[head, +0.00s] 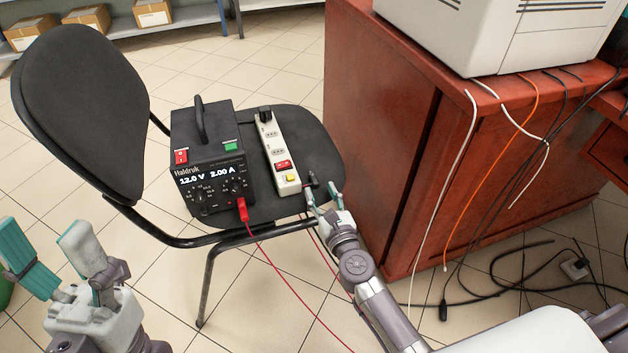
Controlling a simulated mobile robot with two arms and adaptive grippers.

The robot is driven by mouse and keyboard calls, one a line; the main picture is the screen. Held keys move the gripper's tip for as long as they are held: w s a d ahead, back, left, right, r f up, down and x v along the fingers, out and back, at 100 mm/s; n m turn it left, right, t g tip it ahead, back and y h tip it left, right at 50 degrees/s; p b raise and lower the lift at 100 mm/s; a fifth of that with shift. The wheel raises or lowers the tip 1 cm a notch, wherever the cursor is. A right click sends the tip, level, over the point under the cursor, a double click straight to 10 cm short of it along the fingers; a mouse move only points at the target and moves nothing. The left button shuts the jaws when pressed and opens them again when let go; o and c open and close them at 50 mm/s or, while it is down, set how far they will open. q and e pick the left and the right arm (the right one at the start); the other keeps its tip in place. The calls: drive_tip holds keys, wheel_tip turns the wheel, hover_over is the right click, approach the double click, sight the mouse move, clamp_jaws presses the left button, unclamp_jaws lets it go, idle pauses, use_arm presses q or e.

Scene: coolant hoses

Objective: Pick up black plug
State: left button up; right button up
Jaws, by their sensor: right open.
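A small black plug (311,180) lies at the front right of the black chair seat (318,150), just beyond the power strip's near end. My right gripper (321,191) is at the seat's front edge, with its fingers apart on either side of the plug's near end. I cannot tell whether they touch it. My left gripper (42,236) is open and empty at the lower left, away from the chair.
A black power supply (212,165) with a red plug (242,209) in its front stands on the seat. A white power strip (277,150) lies beside it. A red-brown cabinet (380,150) stands close on the right, with cables hanging down its side.

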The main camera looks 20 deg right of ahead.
sight(313, 179)
drive_tip(key=shift+w+a+f, duration=0.1)
drive_tip(key=shift+w, duration=1.3)
clamp_jaws()
